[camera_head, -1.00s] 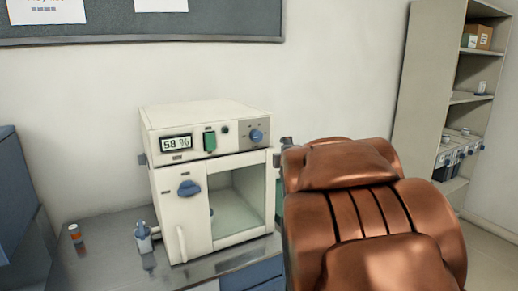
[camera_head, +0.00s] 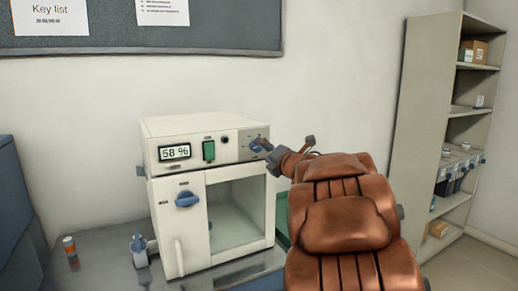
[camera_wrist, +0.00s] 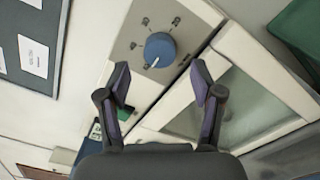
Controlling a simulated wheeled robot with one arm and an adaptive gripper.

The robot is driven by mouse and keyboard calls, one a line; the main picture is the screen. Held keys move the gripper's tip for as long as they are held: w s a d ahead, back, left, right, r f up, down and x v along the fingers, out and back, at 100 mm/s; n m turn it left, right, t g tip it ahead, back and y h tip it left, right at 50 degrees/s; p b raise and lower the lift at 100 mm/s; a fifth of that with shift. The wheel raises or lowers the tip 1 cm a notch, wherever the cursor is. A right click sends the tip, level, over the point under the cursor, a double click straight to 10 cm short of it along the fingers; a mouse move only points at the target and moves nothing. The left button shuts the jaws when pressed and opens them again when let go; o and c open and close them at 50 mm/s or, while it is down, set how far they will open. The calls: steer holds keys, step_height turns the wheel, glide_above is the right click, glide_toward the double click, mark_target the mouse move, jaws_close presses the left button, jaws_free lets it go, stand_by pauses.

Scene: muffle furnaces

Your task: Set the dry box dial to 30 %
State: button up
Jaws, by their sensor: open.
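The dry box (camera_head: 160,215) is a cream cabinet on the bench, and its display (camera_head: 174,152) reads 58 %. Its blue dial (camera_head: 262,144) sits at the upper right of the front panel, beside a green switch (camera_head: 208,150). In the wrist view the dial (camera_wrist: 160,49) is a round blue knob with a white pointer mark and small printed marks around it. My gripper (camera_wrist: 163,80) is open, its two fingertips apart and just short of the dial, with nothing between them. In the head view my arm reaches in from the right and its end partly overlaps the dial area.
A blue latch knob (camera_head: 187,199) is on the door beside a clear window. A shelf unit (camera_head: 425,110) stands at the right.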

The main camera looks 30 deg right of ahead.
mark_target(258, 148)
steer(key=shift+w+d+p, duration=0.15)
steer(key=shift+w+p, duration=0.15)
steer(key=shift+w, duration=1.65)
steer(key=c, duration=1.1)
